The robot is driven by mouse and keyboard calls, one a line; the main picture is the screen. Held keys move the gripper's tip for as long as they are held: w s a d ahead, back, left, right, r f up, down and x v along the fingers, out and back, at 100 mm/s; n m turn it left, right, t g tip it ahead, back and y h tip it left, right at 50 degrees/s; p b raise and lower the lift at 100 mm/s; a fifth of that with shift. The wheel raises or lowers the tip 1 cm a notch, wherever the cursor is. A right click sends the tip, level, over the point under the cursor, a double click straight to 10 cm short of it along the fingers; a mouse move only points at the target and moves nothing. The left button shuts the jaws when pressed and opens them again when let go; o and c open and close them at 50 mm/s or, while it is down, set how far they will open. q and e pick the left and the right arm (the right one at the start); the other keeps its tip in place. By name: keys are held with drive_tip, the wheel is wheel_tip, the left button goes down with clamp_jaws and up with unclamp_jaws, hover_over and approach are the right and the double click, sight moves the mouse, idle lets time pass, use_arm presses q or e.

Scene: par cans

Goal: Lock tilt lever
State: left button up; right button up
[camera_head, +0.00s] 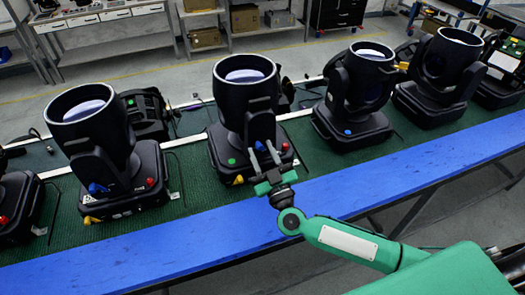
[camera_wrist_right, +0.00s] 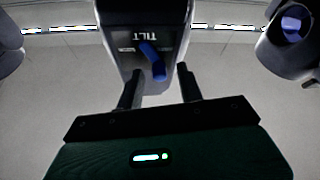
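The middle black stage light (camera_head: 245,105) stands on the green-topped bench, its head tipped up. In the right wrist view its yoke arm (camera_wrist_right: 128,18) carries a panel marked TILT, upside down, with a blue tilt lever (camera_wrist_right: 152,60). The lever slants down to the right. My right gripper (camera_head: 264,153) is in front of this yoke in the head view. In the wrist view the right gripper (camera_wrist_right: 158,80) is open, and the lever's tip lies between and just beyond its fingers. Contact cannot be told. My left gripper is not in view.
Similar lights stand to the left (camera_head: 90,110) and right (camera_head: 358,85) in a row. A blue strip (camera_head: 180,240) runs along the bench's front edge. Shelves with boxes (camera_head: 205,38) are at the back. The floor in front of the bench is clear.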

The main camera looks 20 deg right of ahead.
clamp_jaws()
